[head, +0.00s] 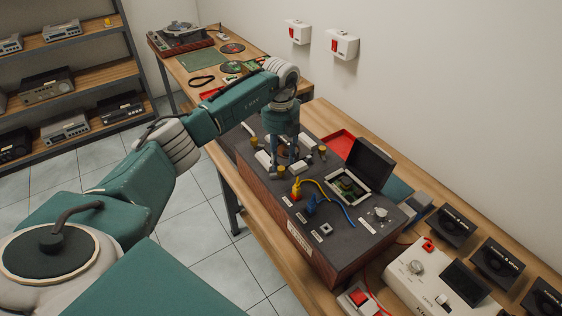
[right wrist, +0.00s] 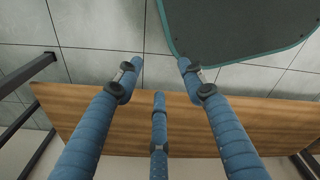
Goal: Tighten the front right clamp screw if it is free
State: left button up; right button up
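The dark-topped hi-fi unit (head: 300,228) with wooden sides stands on the bench. Brass-coloured knobs that look like clamp screws rise from its top, one at the left (head: 254,142) and one at the right (head: 322,151). White blocks and a round brownish part lie between them. My left gripper (head: 285,166) points down between these knobs, its blue fingers apart, with no screw visibly held. The fingers partly cover the round part and may hide another screw. I cannot tell whether any screw is loose. My right gripper (right wrist: 157,78) is open and empty, above a wooden shelf or bench.
An open black lid (head: 369,163) rises at the right over a green circuit board. A white meter box (head: 432,276) and black speaker-like units (head: 497,262) occupy the bench's right end.

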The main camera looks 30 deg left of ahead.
aim_at(281, 168)
pick_arm(q)
jog(key=shift+f+p, duration=0.35)
jog(key=shift+f, duration=1.55)
